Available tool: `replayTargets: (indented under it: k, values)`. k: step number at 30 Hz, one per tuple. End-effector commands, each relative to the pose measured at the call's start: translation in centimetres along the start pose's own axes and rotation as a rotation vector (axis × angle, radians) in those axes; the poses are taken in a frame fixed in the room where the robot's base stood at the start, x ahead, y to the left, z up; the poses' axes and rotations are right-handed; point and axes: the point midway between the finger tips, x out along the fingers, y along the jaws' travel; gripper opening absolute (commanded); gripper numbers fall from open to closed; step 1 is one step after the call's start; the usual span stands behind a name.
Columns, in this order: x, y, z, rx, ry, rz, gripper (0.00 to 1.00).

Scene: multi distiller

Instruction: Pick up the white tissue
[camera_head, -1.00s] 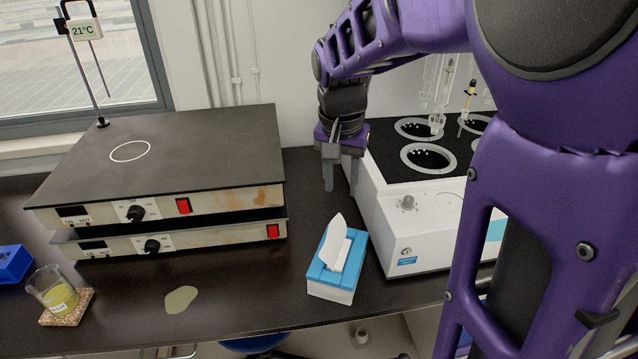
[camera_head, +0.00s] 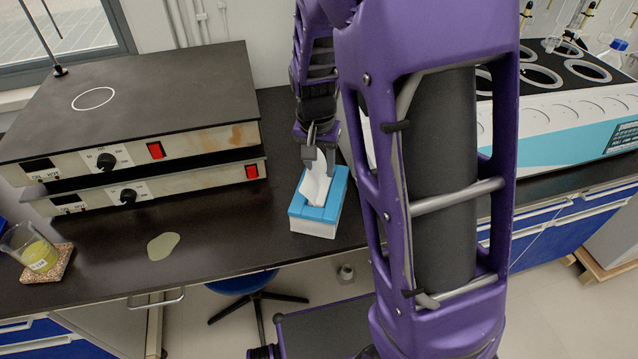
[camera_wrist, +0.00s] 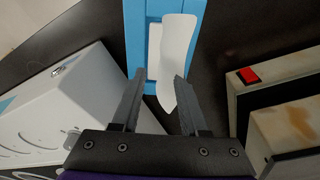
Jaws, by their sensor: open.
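The white tissue (camera_head: 316,180) stands up out of a blue-topped tissue box (camera_head: 322,214) on the dark bench. My gripper (camera_head: 320,168) is just above the box, with its fingers close to the upper part of the tissue. In the wrist view the tissue (camera_wrist: 178,58) reaches toward my open gripper (camera_wrist: 156,82). Its pointed tip lies between the two fingers, nearer the one on the right. The blue box top (camera_wrist: 133,28) shows behind it. I cannot tell whether a finger touches the tissue.
Two stacked hot plates (camera_head: 140,110) stand left of the box. A white multi-well heater (camera_head: 580,120) stands to the right, partly behind my arm. A beaker of yellow liquid (camera_head: 36,252) sits at the left on a pad. A pale puddle (camera_head: 163,246) lies on the bench in front.

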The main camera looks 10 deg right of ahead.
Motion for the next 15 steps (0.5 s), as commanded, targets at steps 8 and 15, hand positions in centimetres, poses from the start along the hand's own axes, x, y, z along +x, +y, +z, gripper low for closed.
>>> replayTargets:
  k: [8,15]
  values:
    - [2.4,0.0,0.0,0.001,0.000,0.000,0.44]
    - [2.3,0.0,0.0,0.001,0.001,0.000,0.29]
